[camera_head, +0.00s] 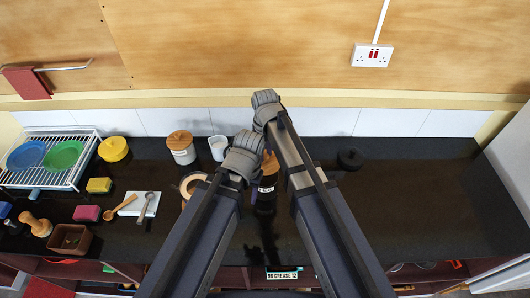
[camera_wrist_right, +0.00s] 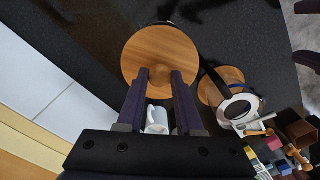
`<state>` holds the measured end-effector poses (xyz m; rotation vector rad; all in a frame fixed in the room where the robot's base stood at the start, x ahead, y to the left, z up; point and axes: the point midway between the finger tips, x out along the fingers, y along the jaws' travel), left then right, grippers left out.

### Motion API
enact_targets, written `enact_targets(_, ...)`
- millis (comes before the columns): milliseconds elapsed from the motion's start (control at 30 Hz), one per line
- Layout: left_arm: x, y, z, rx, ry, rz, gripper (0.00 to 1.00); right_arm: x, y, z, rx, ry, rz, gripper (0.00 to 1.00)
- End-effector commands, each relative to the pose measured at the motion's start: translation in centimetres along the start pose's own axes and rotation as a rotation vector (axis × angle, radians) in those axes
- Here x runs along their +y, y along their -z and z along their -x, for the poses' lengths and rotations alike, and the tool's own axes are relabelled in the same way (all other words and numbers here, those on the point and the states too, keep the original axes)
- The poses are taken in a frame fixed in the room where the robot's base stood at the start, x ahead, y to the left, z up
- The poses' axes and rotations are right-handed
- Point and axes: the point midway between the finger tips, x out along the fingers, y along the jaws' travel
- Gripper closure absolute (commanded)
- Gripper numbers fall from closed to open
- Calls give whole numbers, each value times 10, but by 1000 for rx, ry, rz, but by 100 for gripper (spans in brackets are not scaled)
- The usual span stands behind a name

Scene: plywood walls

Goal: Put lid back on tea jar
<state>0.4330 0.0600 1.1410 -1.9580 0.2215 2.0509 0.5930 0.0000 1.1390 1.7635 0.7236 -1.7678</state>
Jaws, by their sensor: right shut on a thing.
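A round wooden lid (camera_wrist_right: 160,50) fills the upper middle of the right wrist view. My right gripper (camera_wrist_right: 165,76) is shut on it, the two fingertips close together over its near part. In the head view a bit of the wooden lid (camera_head: 270,164) shows between my arms; the right fingers are hidden there. A white-rimmed round vessel (camera_wrist_right: 239,106), apparently the open jar, overlaps a tan wooden disc (camera_wrist_right: 220,82); whether it stands on the disc is unclear. The lid is apart from it. My left fingers are not visible.
A lidded white canister (camera_head: 183,150) and a white mug (camera_head: 218,147) stand at the back. A dark labelled object (camera_head: 265,190) shows between my arms. A dish rack (camera_head: 45,160), sponges and spoons lie left. The right side of the counter is largely clear beyond a small black object (camera_head: 350,159).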

Motion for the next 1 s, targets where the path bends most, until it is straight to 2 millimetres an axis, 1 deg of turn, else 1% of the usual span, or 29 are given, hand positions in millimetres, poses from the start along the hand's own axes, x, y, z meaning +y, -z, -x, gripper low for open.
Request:
enact_targets(267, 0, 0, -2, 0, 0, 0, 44, 0, 0, -2, 0, 0, 0, 100)
enact_targets(433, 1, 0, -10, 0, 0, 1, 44, 0, 0, -10, 0, 0, 0, 100)
enact_targets(1000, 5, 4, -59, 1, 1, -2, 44, 0, 0, -60, 0, 0, 0, 100)
